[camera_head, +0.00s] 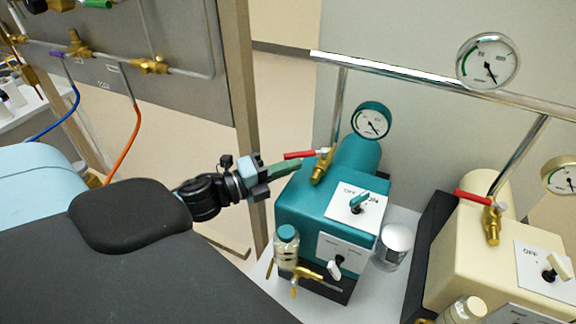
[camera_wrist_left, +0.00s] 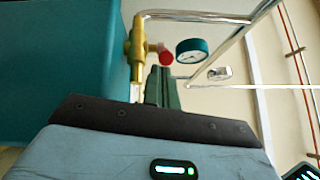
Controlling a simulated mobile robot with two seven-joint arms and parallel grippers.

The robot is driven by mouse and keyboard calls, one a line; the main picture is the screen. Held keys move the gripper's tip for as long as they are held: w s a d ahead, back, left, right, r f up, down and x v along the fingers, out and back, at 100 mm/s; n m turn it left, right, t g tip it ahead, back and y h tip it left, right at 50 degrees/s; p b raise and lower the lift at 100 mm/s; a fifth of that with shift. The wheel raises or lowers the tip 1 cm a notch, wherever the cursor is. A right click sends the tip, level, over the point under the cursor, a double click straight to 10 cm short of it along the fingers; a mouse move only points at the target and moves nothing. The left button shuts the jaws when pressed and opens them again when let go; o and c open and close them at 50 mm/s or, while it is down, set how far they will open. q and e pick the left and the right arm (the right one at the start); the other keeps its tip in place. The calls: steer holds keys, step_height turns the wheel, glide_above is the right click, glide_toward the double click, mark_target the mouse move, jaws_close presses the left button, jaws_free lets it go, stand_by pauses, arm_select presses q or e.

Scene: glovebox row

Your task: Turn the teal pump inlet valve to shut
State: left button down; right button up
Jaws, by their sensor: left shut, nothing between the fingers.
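The teal pump (camera_head: 315,215) stands on a white bench in the middle of the head view. Its inlet valve has a brass body (camera_head: 322,166) and a red lever (camera_head: 300,155) that points left, out from the body. In the left wrist view the brass body (camera_wrist_left: 137,50) stands beside the teal housing, and the red lever (camera_wrist_left: 165,57) is seen nearly end-on. My left gripper (camera_head: 292,167) is shut and empty, its green fingers just below the lever in the head view. Its fingertips (camera_wrist_left: 163,72) also show in the left wrist view; whether they touch the lever I cannot tell. My right gripper is out of view.
A cream pump (camera_head: 480,255) with its own red lever (camera_head: 472,197) stands to the right. A glass jar (camera_head: 287,250) and a metal canister (camera_head: 393,245) flank the teal pump's front. A steel rail (camera_head: 400,74) runs behind. A grey panel with pipes is at upper left.

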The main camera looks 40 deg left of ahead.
mark_target(283, 156)
arm_select(q)
steer(key=shift+w+a+h, duration=0.1)
steer(key=shift+a+h, duration=0.1)
steer(key=shift+h, duration=0.1)
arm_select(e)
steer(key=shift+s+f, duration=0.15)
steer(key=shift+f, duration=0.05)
arm_select(q)
steer(key=shift+w+a+m+g+h, duration=0.1)
steer(key=shift+a+m+g+h, duration=0.15)
steer(key=shift+m+g+h, duration=0.3)
steer(key=shift+w+a+b, duration=0.3)
steer(key=shift+w+a, duration=0.5)
steer(key=shift+a, duration=0.25)
steer(key=shift+w+a+r, duration=0.1)
steer(key=shift+w+a, duration=0.65)
steer(key=shift+a, duration=0.05)
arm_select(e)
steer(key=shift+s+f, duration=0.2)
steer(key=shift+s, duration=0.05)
